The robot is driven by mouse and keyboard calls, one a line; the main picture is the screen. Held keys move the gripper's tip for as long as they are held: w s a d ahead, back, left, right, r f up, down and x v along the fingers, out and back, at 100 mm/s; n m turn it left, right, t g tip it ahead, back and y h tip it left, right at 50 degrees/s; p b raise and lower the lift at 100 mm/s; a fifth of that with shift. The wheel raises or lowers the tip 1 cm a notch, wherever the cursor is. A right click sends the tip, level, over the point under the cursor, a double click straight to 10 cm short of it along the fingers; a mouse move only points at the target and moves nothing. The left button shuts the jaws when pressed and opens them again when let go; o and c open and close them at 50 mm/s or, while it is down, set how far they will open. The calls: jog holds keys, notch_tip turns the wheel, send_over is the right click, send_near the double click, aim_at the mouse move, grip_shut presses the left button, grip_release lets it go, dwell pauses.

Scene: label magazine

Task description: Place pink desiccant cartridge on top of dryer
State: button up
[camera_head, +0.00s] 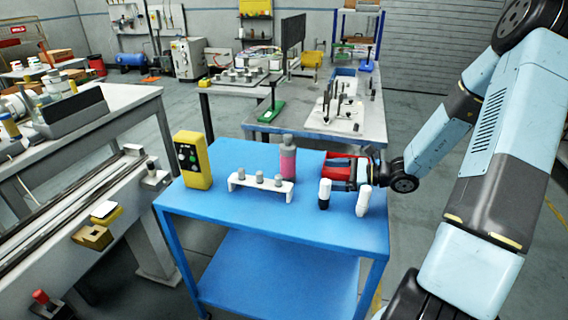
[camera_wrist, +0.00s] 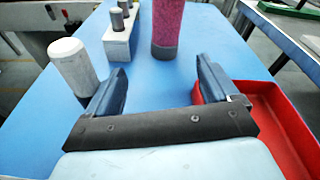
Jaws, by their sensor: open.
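The pink cartridge (camera_head: 288,160) stands upright on the blue cart top, with a grey upper part in the head view. In the wrist view the pink cartridge (camera_wrist: 168,22) has a dark grey lower band and its top is cut off. It stands ahead of my gripper (camera_wrist: 160,76), roughly in line with the gap between the fingers and apart from them. My gripper (camera_head: 338,174) is open and empty, low over the cart and partly hidden in the head view. I cannot tell which object is the dryer.
A white rack (camera_head: 243,183) with grey pegs stands left of the cartridge, near a yellow button box (camera_head: 196,163). A red tray (camera_wrist: 282,118) lies right of my gripper. A white bottle (camera_wrist: 73,66) is close to the left finger. The blue cart's (camera_head: 290,222) front is clear.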

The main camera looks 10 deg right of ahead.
aim_at(283, 162)
jog(key=a+m+t, duration=0.1)
jog(key=m, duration=0.1)
jog(key=w+a+m+t+y, duration=0.1)
jog(key=m, duration=0.1)
jog(key=shift+w+a+t, duration=0.1)
jog(key=shift+a+t, duration=0.2)
jog(key=shift+a, duration=0.05)
jog(key=x, duration=1.3)
jog(key=shift+w+a, duration=0.15)
jog(key=shift+a, duration=0.2)
jog(key=shift+r, duration=0.1)
jog(key=c, duration=1.4)
